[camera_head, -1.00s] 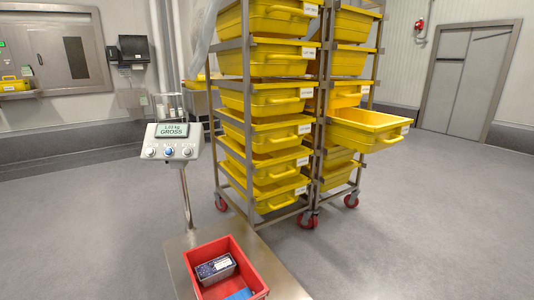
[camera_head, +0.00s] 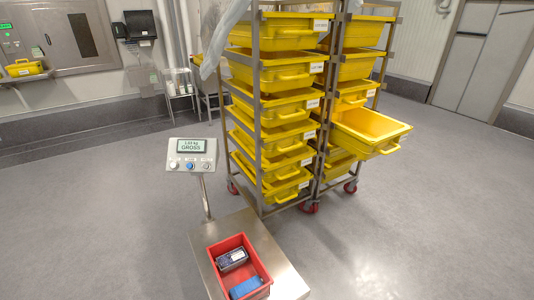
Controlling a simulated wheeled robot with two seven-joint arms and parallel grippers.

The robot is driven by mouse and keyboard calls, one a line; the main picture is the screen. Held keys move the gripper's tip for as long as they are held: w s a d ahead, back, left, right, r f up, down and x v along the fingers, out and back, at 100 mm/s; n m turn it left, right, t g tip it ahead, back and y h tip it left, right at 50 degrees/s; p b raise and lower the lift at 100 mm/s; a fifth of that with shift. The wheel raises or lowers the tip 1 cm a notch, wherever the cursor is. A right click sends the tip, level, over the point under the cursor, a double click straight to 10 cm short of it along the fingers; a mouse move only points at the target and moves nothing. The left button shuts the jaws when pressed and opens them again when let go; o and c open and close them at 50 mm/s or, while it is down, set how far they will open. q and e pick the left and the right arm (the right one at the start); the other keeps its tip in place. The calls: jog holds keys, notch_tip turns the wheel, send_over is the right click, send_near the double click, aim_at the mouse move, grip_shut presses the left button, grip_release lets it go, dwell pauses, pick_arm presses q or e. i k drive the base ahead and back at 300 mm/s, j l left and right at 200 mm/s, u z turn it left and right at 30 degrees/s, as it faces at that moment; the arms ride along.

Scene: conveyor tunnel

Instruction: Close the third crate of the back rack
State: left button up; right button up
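The back rack (camera_head: 397,35) is a metal frame on red casters, standing behind and right of a similar front rack. It holds yellow crates stacked in levels. One yellow crate (camera_head: 373,124) in its lower middle is pulled well out to the right and looks empty inside. Another crate (camera_head: 352,93) sits above it, farther in. Crates below it (camera_head: 338,170) sit back in the rack, partly hidden by the front rack. Neither of my grippers is in view.
The front rack (camera_head: 256,101) of yellow crates stands at centre. Before it is a scale platform (camera_head: 283,262) with a display (camera_head: 191,155) on a post and a red bin (camera_head: 211,252) holding two items. The floor right of the racks is clear.

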aim_at(366, 135)
jog(key=i+l+u, duration=0.25)
jog(key=l, duration=0.35)
jog(key=i+l+u, duration=0.1)
jog(key=i+l, duration=0.15)
jog(key=i+l+u, duration=0.1)
jog(key=l, duration=0.35)
jog(key=i+l+u, duration=0.15)
jog(key=l, duration=0.2)
